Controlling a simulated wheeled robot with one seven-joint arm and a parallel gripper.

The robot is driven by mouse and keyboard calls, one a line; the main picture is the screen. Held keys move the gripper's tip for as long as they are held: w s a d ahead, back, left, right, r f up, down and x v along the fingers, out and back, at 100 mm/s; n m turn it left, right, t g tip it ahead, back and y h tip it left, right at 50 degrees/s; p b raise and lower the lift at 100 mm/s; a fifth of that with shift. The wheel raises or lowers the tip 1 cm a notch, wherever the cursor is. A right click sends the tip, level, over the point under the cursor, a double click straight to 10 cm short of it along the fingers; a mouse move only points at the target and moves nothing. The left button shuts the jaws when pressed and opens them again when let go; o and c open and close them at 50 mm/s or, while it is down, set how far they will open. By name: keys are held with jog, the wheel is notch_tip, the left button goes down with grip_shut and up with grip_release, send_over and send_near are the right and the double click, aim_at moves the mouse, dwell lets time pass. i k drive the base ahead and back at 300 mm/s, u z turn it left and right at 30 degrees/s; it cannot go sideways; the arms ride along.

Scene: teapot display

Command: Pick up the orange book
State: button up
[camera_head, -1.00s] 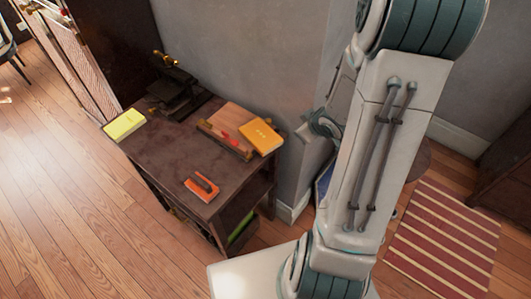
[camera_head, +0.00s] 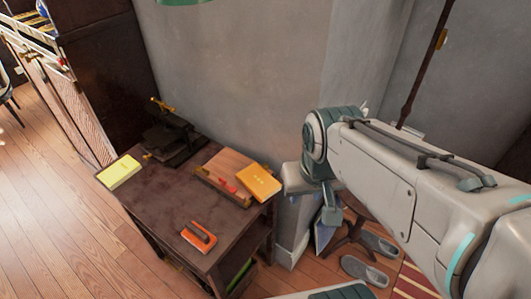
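The orange book (camera_head: 259,182) lies tilted on the right end of a wooden box on a dark brown table. Its cover is yellow-orange with small marks. My gripper (camera_head: 331,212) hangs at the end of my arm, to the right of the table and apart from the book. It is small and partly covered by my own arm, so I cannot tell whether its fingers are open.
A grey wall (camera_head: 245,75) rises behind. Grey shoes (camera_head: 364,271) lie on the floor right of the table.

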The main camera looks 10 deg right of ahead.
aim_at(261, 185)
jog(key=z, duration=3.15)
jog(key=k, duration=1.95)
jog(key=u, duration=1.7)
jog(key=i, duration=0.5)
jog(key=z, duration=0.05)
